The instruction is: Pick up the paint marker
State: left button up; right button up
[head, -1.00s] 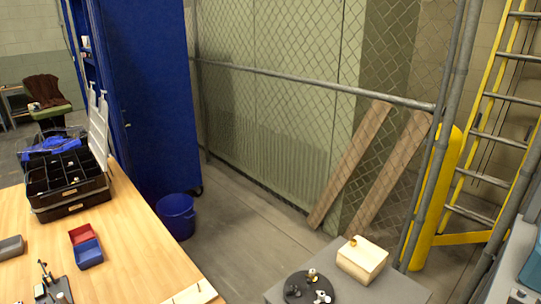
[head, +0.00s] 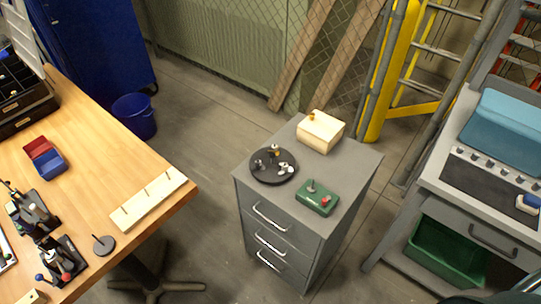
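I cannot make out a paint marker in the head view; several small items are too small to name. The grey drawer cabinet (head: 300,236) carries a round dark tray (head: 259,177) with several small parts on it, a cream block with an orange knob (head: 321,131) and a green box with a red button and a small lever (head: 317,197). Neither of my grippers shows in the head view.
The wooden table (head: 100,150) on the left holds a red and blue bin (head: 45,158), a slotted wooden strip (head: 148,204), clamp-like fixtures and a black compartment case (head: 22,95). A blue bucket (head: 134,117) stands behind. A grey workbench (head: 450,192) is right. Floor lies between.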

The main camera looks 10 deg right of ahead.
aim_at(36, 209)
jog(key=j+u, duration=0.15)
jog(key=u, duration=0.25)
jog(key=j+u, duration=0.1)
jog(key=u, duration=0.35)
jog(key=i+j+u, duration=0.1)
jog(key=u, duration=0.3)
